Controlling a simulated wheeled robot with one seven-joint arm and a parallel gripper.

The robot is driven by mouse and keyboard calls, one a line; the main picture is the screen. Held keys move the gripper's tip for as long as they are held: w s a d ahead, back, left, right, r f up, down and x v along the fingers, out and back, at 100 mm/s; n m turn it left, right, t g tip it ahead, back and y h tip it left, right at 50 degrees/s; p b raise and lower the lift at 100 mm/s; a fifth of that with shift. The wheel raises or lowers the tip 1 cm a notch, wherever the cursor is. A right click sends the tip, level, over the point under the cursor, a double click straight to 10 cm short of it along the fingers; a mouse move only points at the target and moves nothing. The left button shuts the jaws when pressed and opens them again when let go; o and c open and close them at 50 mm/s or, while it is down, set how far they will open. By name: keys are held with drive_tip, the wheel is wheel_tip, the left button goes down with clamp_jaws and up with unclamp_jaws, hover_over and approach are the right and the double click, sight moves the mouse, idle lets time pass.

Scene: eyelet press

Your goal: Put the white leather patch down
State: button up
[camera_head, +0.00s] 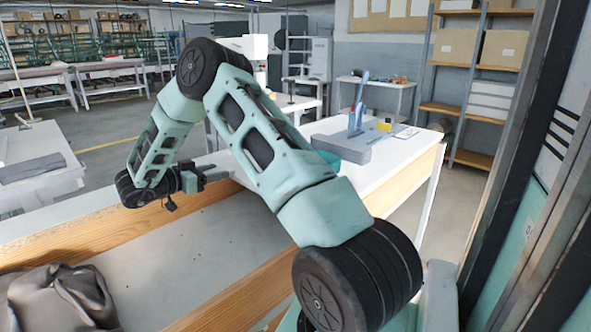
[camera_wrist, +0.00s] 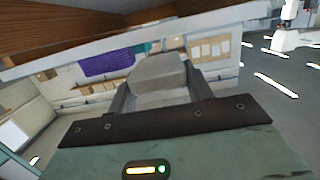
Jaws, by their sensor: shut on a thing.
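In the wrist view, a pale grey-white piece (camera_wrist: 158,72), which looks like the white leather patch, sits between the two fingers of my gripper (camera_wrist: 158,92). My gripper is shut on it. In the head view, my gripper (camera_head: 208,178) is at the end of my folded arm, at the left end of the white table (camera_head: 385,165) and above the wood-edged bench. The patch cannot be made out clearly in the head view. Whether it touches any surface cannot be told.
On the white table are a grey block (camera_head: 345,138), an upright blue tool (camera_head: 358,98), a yellow item (camera_head: 384,125) and a teal item (camera_head: 343,151) partly behind my arm. Dark grey cloth (camera_head: 62,298) lies at lower left. Shelves (camera_head: 460,108) stand behind right.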

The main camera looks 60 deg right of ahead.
drive_tip(key=x, duration=0.4)
drive_tip(key=r+x, duration=0.1)
drive_tip(key=x, duration=0.4)
drive_tip(key=r+x, duration=0.1)
drive_tip(key=x, duration=0.3)
drive_tip(key=shift+s+d, duration=0.1)
drive_tip(key=shift+d, duration=0.25)
drive_tip(key=x, duration=0.4)
drive_tip(key=shift+r, duration=0.35)
drive_tip(key=shift+d+f, duration=0.2)
drive_tip(key=shift+f, duration=0.55)
drive_tip(key=o, duration=0.9)
drive_tip(key=shift+f, duration=0.15)
drive_tip(key=shift+o, duration=0.2)
drive_tip(key=shift+s, duration=0.1)
drive_tip(key=v, duration=1.2)
